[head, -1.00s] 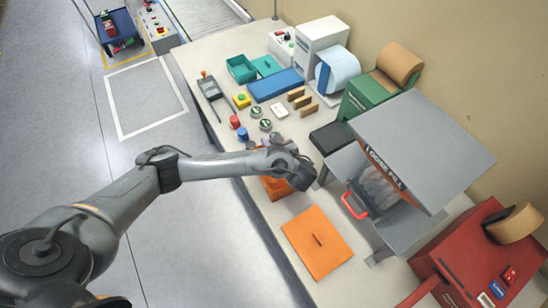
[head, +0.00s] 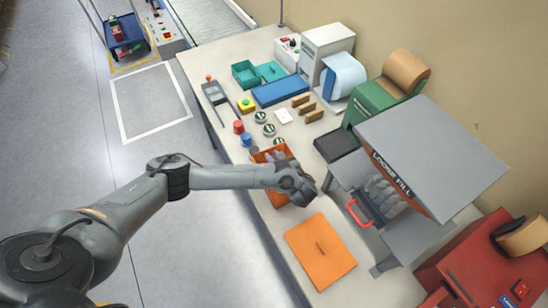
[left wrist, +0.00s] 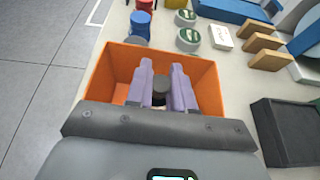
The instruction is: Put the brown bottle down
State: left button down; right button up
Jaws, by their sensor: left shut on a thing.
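My left gripper (left wrist: 161,80) has its purple fingers shut on a dark brown thing, the brown bottle (left wrist: 161,90). Only a small dark part of the bottle shows between the fingers; the rest is hidden. The fingers and bottle are inside the outline of an open orange box (left wrist: 207,75). I cannot tell whether the bottle touches the box floor. In the head view the wrist hides most of the left gripper (head: 277,158) and part of the orange box (head: 261,157). My right gripper is in neither view.
A flat orange lid (head: 335,262) lies in front of the box. Red and blue jars (head: 246,140) and round green-labelled tins (head: 269,130) stand behind it. A grey loose-fill bin (head: 440,150) with a red handle and a black tray (head: 336,144) stand to the right.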

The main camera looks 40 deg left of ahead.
pick_arm(q)
jog(key=shift+f, duration=0.55)
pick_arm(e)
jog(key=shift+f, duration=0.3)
pick_arm(q)
jog(key=c, duration=1)
grip_release()
